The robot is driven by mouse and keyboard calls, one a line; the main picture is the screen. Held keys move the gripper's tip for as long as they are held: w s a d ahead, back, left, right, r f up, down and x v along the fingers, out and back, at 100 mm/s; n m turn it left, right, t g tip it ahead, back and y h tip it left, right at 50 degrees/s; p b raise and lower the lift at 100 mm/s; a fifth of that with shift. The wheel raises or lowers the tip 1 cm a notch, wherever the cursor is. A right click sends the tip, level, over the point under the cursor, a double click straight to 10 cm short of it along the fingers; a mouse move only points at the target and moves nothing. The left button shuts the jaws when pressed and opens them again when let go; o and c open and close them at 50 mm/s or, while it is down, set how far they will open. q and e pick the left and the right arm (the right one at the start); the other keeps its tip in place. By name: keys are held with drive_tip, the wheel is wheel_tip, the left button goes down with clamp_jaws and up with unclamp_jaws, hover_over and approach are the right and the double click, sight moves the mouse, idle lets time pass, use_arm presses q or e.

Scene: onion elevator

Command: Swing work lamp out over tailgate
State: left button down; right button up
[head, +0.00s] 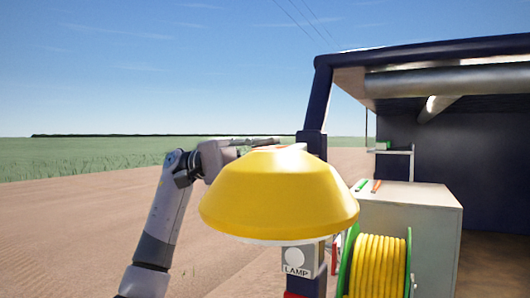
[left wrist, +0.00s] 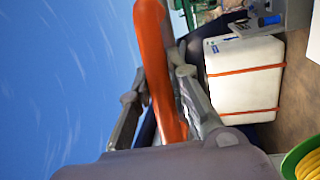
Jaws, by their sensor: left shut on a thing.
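The work lamp's large yellow shade (head: 280,195) fills the middle of the head view, in front of a dark blue post (head: 315,115). A box marked LAMP (head: 297,261) is on the post just below the shade. My left gripper (head: 262,143) is at the top of the shade, its fingertips partly hidden there. In the left wrist view an orange curved handle (left wrist: 155,50) runs between the fingers of the left gripper (left wrist: 162,98), which is shut on it. Where the handle joins the lamp is hidden. My right gripper is in neither view.
A yellow hose or cable reel with green rims (head: 378,268) stands at lower right, before a pale cabinet (head: 425,208). A roofed dark enclosure (head: 460,150) is behind. A white box with orange straps (left wrist: 245,85) shows in the wrist view. Left of the shade is open ground.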

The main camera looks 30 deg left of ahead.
use_arm(q)
drive_tip(key=c, duration=1.5)
unclamp_jaws()
drive_tip(key=shift+w, duration=0.1)
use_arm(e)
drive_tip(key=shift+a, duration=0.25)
use_arm(q)
drive_tip(key=a, duration=0.4)
drive_tip(key=a+f, duration=0.1)
drive_tip(key=a, duration=0.3)
drive_tip(key=a+f, duration=0.1)
drive_tip(key=a, duration=0.2)
drive_tip(key=shift+a+f, duration=0.1)
drive_tip(key=shift+a, duration=0.3)
